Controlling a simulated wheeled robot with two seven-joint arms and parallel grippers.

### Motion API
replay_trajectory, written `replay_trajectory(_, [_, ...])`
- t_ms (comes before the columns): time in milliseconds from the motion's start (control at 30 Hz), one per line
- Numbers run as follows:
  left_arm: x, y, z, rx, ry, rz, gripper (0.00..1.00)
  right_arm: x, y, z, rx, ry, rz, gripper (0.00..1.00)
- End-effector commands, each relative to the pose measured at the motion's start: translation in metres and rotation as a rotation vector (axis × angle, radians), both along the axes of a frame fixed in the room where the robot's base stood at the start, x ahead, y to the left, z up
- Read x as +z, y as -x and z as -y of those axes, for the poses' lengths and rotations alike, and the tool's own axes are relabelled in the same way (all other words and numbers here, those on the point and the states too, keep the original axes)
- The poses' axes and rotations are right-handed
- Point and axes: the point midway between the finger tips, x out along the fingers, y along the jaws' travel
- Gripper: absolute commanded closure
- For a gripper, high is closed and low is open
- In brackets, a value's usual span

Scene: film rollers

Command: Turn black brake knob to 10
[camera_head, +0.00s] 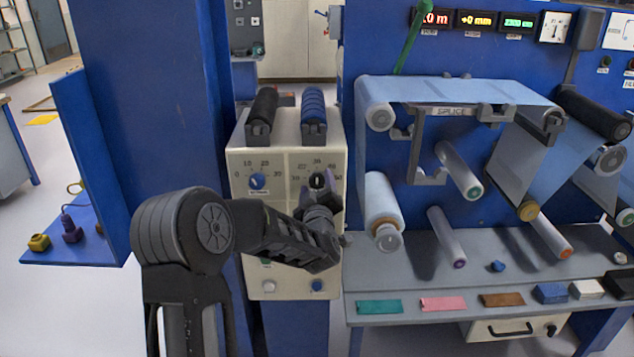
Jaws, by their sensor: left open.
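The black brake knob (318,181) is on the front of the cream control box (290,163), at the right dial, with numbers around it. It appears to have a pale mark, but its setting is too small to read. My left gripper (321,189) is open right at the black knob, its fingers reaching up from below. I cannot tell whether they touch it. My left arm covers the middle of the panel. My right gripper is not in view.
A blue knob (257,181) with its own dial is left of the black one. Two rollers, black (263,108) and blue (313,105), top the box. Film rollers and a grey shelf (400,288) stand to the right; a blue column (150,100) rises left.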

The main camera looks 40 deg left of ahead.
Motion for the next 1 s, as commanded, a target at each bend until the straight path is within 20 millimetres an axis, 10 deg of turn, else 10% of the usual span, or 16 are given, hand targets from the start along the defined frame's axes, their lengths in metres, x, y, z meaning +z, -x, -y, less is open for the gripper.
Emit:
replay_trajectory(333, [-0.0003, -0.0036, -0.0022, -0.001, 0.000, 0.000, 0.43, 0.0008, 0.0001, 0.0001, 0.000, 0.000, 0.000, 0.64])
replay_trajectory(1000, [-0.0004, -0.0033, -0.0021, -0.001, 0.000, 0.000, 0.97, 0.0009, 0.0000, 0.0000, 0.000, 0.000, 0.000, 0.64])
